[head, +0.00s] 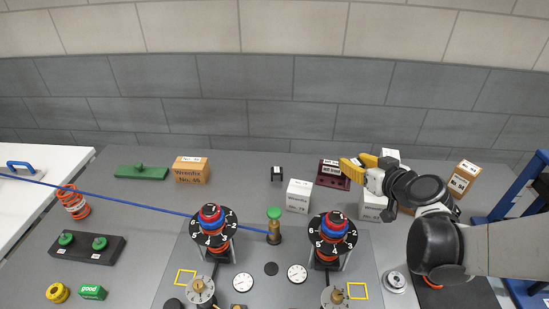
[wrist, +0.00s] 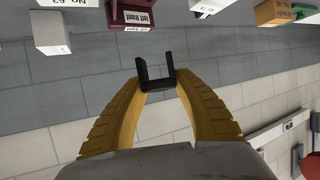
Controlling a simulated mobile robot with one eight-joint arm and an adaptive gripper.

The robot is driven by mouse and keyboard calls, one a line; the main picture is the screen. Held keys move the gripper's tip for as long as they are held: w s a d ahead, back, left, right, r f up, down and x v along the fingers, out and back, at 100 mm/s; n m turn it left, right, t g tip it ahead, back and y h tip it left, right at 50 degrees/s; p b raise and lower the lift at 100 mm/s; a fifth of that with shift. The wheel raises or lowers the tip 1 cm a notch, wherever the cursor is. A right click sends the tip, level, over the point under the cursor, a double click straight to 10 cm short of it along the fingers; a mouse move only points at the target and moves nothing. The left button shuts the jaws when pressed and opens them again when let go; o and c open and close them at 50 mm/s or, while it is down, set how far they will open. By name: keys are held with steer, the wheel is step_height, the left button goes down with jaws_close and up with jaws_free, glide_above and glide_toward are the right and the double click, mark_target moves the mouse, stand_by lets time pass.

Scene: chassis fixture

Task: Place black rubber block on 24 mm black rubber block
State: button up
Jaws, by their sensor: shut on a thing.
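My gripper (wrist: 155,78) is shut on a black piece (wrist: 157,85), taken as the black rubber block, held between the tips of its yellow fingers. With the dark fingertips it makes a U shape, so its outline is hard to tell. In the head view my gripper (head: 346,167) is in front of the maroon box at the back right, and the held piece cannot be made out. A small black block with a white part (head: 277,173) stands alone at the back middle. I cannot tell if it is the 24 mm black rubber block; no readable label shows its size.
A maroon box (head: 329,174) and white boxes (head: 298,196) stand near my gripper. Two numbered dial stands (head: 214,226) (head: 332,237) and a green-topped brass post (head: 274,213) rise from the grey plate. A blue line (head: 130,204) crosses left. A flat black disc (head: 271,269) lies in front.

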steer(key=w+a+f+n+g+y, duration=0.1)
steer(key=w+a+n+g+y, duration=0.35)
steer(key=w, duration=0.65)
steer(key=w+a+f+n+g+y, duration=0.1)
steer(key=w+a+n+g+y, duration=0.15)
steer(key=w+a+n, duration=0.5)
steer(key=m+b, duration=0.3)
steer(key=b, duration=0.2)
glide_above(275, 169)
steer(key=shift+y, duration=0.4)
step_height(275, 169, down, 7)
steer(key=shift+d+r, duration=0.1)
steer(key=shift+r, duration=0.1)
step_height(275, 169, down, 4)
steer(key=shift+f+b, duration=0.15)
steer(key=shift+b, duration=0.75)
steer(key=o, duration=1.2)
